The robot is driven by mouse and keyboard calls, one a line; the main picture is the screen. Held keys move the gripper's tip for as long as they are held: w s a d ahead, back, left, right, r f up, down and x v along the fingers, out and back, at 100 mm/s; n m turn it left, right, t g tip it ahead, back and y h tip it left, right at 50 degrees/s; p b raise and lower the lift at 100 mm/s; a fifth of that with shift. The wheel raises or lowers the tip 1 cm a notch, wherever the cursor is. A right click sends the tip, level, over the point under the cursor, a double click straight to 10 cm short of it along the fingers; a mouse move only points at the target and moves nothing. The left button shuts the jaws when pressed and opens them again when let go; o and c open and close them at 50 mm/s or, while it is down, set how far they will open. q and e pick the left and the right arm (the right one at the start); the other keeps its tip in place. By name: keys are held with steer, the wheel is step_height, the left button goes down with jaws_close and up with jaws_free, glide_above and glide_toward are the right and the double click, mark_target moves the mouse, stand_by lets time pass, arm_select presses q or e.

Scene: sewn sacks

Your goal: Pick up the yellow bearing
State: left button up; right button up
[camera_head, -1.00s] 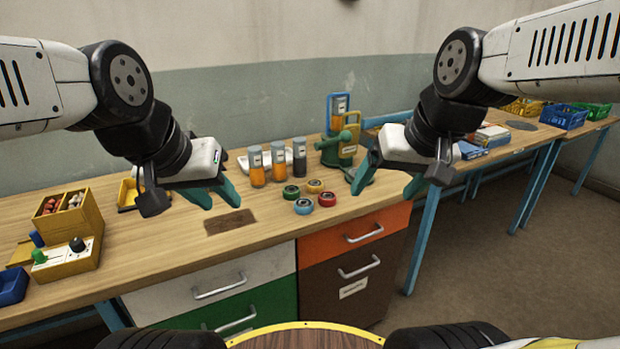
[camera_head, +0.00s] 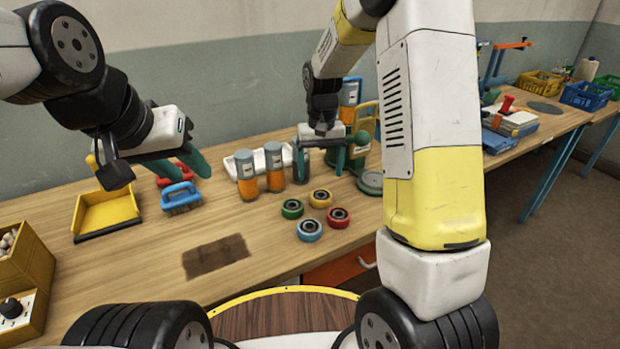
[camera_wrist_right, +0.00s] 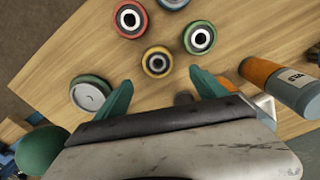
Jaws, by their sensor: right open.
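The yellow bearing (camera_head: 320,198) lies flat on the wooden bench, in a group with a green bearing (camera_head: 292,208), a blue bearing (camera_head: 309,230) and a red bearing (camera_head: 338,217). In the right wrist view the yellow bearing (camera_wrist_right: 157,62) is ahead of my right gripper (camera_wrist_right: 162,92), between the lines of its two teal fingers and beyond their tips. My right gripper (camera_head: 320,160) is open and empty, above the bench behind the bearings. My left gripper (camera_head: 190,168) is at the left above the bench, apart from the bearings; its teal fingers look spread with nothing between them.
Jars with orange contents (camera_head: 247,178) stand close behind the bearings. A green device with a round grey plate (camera_head: 371,181) is to their right. A blue brush (camera_head: 181,197) and yellow dustpan (camera_head: 107,212) lie at the left. The bench front around the dark patch (camera_head: 215,256) is clear.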

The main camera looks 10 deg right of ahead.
mark_target(321, 195)
steer(key=f, duration=0.7)
steer(key=shift+s+d+f, duration=0.15)
steer(key=shift+s+d, duration=0.05)
steer(key=shift+s, duration=0.1)
jaws_close()
